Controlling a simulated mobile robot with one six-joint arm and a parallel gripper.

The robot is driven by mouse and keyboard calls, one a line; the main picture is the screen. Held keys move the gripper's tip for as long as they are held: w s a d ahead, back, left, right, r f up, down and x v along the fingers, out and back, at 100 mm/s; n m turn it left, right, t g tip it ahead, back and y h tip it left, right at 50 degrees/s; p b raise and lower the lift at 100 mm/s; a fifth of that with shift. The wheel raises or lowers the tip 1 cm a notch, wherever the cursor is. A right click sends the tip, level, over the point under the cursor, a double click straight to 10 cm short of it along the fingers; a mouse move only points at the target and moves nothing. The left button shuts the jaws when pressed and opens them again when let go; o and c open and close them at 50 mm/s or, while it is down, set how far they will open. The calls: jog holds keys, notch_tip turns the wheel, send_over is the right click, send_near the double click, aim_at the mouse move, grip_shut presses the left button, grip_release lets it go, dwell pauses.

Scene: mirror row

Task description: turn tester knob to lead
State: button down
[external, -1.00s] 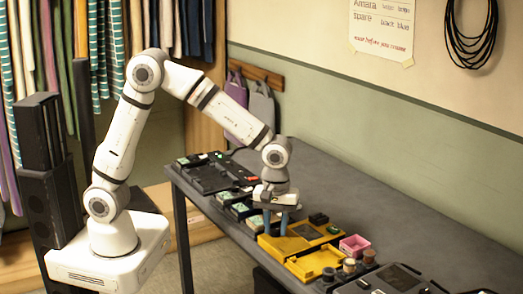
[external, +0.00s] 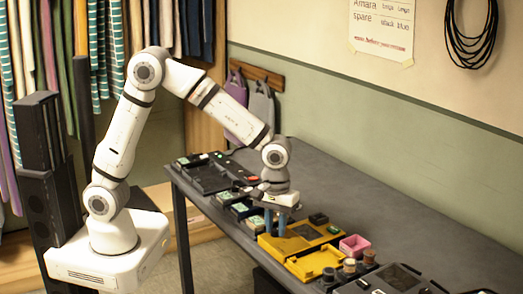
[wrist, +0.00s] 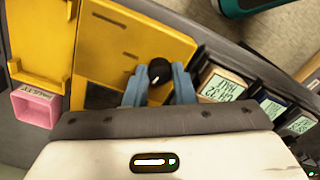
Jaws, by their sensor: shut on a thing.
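The yellow tester (external: 318,233) lies on the grey bench and fills the upper part of the wrist view (wrist: 130,40). Its round black knob (wrist: 159,74) has a white pointer mark. My gripper (wrist: 159,86) has its two blue fingers on either side of the knob, shut on it. In the external view my gripper (external: 275,226) points down at the tester, and its fingers hide the knob. A dark screen (wrist: 102,96) on the tester is partly covered by a finger. No lead marking is readable around the knob.
A yellow tray (external: 316,263) and a pink box (external: 354,245) stand beside the tester. Labelled packs (wrist: 222,84) sit close on its other side. A black device (external: 205,178) is farther along the bench. The bench toward the wall is clear.

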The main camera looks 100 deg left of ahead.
aim_at(275, 228)
jog(key=m+p, duration=0.1)
jog(key=m, duration=1.3)
jog(key=shift+p, duration=0.35)
dwell(0.3)
jog(key=c, duration=1.2)
grip_release()
notch_tip(275, 228, up, 8)
jog(key=shift+f+p, duration=0.1)
jog(key=shift+p, duration=0.2)
